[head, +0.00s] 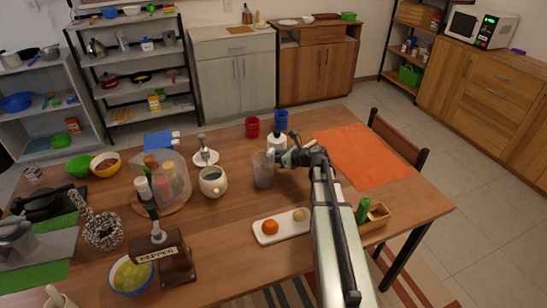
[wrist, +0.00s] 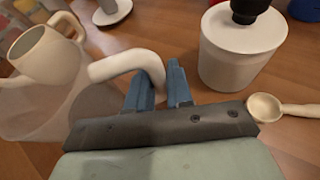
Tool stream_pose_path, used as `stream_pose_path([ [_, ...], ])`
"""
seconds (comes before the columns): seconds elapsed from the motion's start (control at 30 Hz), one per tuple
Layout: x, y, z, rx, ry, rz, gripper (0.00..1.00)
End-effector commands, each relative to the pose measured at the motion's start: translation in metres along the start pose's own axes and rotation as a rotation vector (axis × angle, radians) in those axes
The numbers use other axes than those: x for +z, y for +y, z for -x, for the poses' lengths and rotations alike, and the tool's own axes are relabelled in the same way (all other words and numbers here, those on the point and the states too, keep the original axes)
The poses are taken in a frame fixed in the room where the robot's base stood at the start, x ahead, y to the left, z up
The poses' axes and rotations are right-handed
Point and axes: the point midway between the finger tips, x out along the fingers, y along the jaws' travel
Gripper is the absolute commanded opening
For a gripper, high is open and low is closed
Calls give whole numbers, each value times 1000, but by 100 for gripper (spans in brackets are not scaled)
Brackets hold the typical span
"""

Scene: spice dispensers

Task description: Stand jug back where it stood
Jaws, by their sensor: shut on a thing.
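The jug (head: 263,172) is clear and see-through, with a white handle. It is upright near the middle of the wooden table, to the right of a cream mug (head: 212,181). In the wrist view the jug (wrist: 35,115) fills the left side, and its handle (wrist: 125,65) runs between my blue fingertips. My gripper (head: 279,157) is shut on this handle from the right; its fingers also show in the wrist view (wrist: 160,88). I cannot tell whether the jug's base touches the table.
A white dispenser (wrist: 237,50) with a black top stands close to the right of my fingers, beside a cream spoon (wrist: 275,107). A white tray (head: 270,238) with an orange and a pale round item lies in front. An orange mat (head: 362,157) is at right. Red (head: 252,127) and blue cups (head: 281,120) stand behind.

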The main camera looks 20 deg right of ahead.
Motion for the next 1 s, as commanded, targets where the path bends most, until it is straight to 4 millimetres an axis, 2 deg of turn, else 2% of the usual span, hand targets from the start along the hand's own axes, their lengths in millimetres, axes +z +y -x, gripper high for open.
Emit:
stream_pose_path([
  [0.37, -2, 0, -1, 0, -1, -2, 0],
  [0.4, -3, 0, -1, 0, 0, -1, 23],
  [0.63, -3, 0, -1, 0, 0, 0, 45],
  [1.0, 0, 0, 4, -1, -1, 0, 46],
])
